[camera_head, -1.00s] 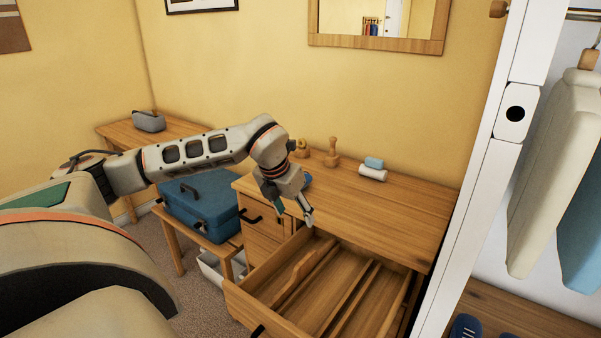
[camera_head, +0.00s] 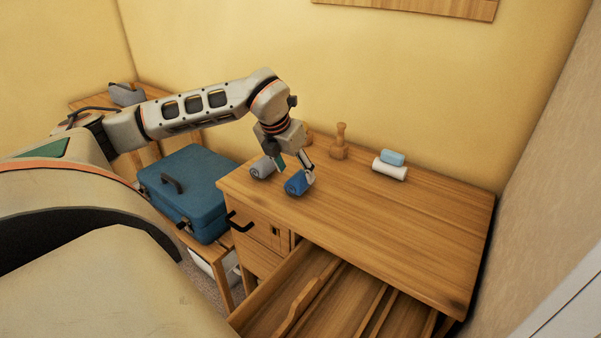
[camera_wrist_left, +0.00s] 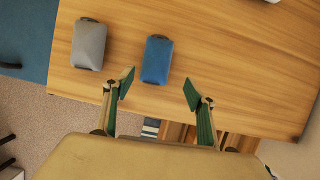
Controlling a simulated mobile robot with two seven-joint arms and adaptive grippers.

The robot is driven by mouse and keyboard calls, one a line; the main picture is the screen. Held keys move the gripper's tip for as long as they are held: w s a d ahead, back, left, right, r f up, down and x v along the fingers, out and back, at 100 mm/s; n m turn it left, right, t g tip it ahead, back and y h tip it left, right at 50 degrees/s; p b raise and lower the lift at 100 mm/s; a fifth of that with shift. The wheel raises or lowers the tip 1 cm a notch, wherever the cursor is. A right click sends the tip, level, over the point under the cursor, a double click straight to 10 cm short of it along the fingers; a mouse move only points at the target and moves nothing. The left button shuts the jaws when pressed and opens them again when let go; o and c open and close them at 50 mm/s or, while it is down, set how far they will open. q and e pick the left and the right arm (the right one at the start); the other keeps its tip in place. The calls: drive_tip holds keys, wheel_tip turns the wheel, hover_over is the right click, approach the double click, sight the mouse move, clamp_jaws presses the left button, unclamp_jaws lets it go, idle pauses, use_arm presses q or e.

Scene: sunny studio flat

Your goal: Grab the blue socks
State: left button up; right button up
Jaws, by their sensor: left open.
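The blue socks (camera_head: 297,184), a rolled bundle, lie on the wooden dresser top near its front left corner. They also show in the left wrist view (camera_wrist_left: 157,60), just ahead of the fingertips. My left gripper (camera_head: 291,164) is open and empty, with its fingers over and behind the socks in the head view. In the left wrist view the two fingers (camera_wrist_left: 158,87) are spread apart, and the socks lie beyond them, slightly nearer the left finger. Contact cannot be told. My right gripper is in neither view.
A grey sock roll (camera_head: 262,169) lies left of the blue one. An open drawer (camera_head: 305,294) juts out in front. A blue suitcase (camera_head: 188,203) is at left.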

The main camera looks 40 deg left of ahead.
sight(298, 175)
use_arm(q)
drive_tip(key=shift+w+a+f, duration=0.1)
drive_tip(key=shift+w, duration=0.05)
drive_tip(key=shift+x, duration=1.1)
drive_tip(key=shift+w+a+x, duration=0.15)
drive_tip(key=shift+x, duration=0.7)
drive_tip(key=shift+w+a+x, duration=0.1)
drive_tip(key=shift+a+x, duration=0.05)
drive_tip(key=shift+x, duration=0.75)
drive_tip(key=shift+w+a+x, duration=0.15)
drive_tip(key=shift+x, duration=0.7)
drive_tip(key=c, duration=1)
